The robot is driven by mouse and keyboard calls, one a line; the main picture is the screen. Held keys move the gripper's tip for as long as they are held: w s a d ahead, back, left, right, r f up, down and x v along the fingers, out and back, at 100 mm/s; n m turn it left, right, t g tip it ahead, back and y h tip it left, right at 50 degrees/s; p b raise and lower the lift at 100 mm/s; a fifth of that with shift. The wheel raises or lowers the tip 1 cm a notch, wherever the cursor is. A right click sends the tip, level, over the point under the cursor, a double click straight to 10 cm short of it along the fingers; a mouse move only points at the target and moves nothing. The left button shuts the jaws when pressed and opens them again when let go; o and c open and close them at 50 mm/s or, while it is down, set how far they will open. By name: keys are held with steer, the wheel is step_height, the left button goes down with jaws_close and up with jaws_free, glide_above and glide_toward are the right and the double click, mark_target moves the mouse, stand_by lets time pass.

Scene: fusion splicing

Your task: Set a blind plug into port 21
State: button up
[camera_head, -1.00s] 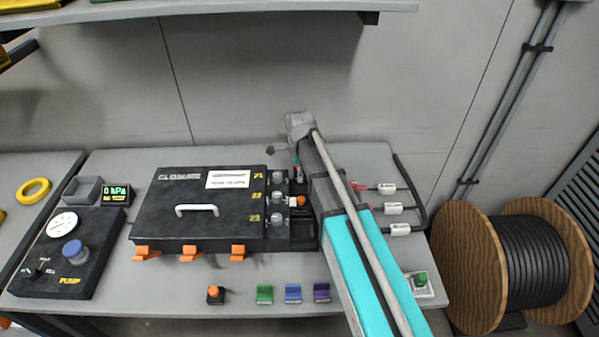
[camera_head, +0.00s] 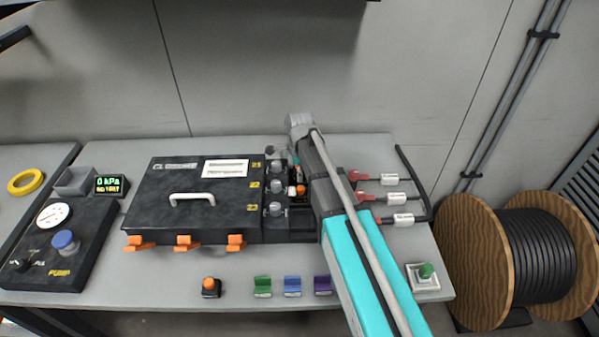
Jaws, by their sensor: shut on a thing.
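The black closure box (camera_head: 150,215) lies on the bench with yellow labels 21, 22 and 23 down its right edge. The label 21 (camera_head: 256,164) is the farthest one. Grey round fittings, such as the one beside 22 (camera_head: 277,186), stand in a row at the labels; the area at 21 is partly crowded by my wrist. An orange-topped plug (camera_head: 300,190) stands in the black holder right of the row. My arm reaches in from the lower right. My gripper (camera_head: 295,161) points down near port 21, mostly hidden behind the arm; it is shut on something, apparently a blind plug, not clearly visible.
Red-ended cables with white tags (camera_head: 391,199) lie right of my arm. The pump panel (camera_head: 62,245) stands left. A cable drum (camera_head: 510,258) is at right.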

steer(key=shift+f, duration=0.1)
stand_by(0.4)
steer(key=o, duration=1.2)
steer(key=shift+r, duration=0.2)
